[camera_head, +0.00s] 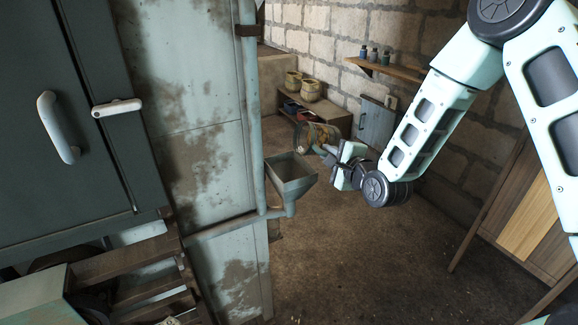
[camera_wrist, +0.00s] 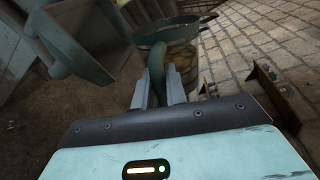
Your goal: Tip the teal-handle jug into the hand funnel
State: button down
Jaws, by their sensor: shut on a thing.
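The jug (camera_head: 312,136) is in mid-air up and to the right of the hand funnel in the head view. It looks brownish with a teal rim, and it appears tilted in that view. Its teal handle (camera_wrist: 157,66) stands between my fingers in the wrist view, with the jug body (camera_wrist: 181,58) just beyond. My gripper (camera_head: 328,153) is shut on this handle; the fingers also show in the wrist view (camera_wrist: 158,90). The square grey-teal hand funnel (camera_head: 291,174) is fixed to a pipe beside the machine. It also shows at upper left in the wrist view (camera_wrist: 84,38). The jug's contents are unclear.
The tall, stained machine panel (camera_head: 195,110) stands left of the funnel. Behind are a low bench (camera_head: 335,114) with two yellowish pots (camera_head: 311,90) and a wall shelf (camera_head: 400,73) with small bottles. Open floor (camera_head: 370,255) lies below my arm.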

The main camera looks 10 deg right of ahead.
jog(key=shift+s+a+r+n, duration=0.15)
jog(key=shift+a+r+n, duration=0.1)
jog(key=shift+a+n, duration=0.25)
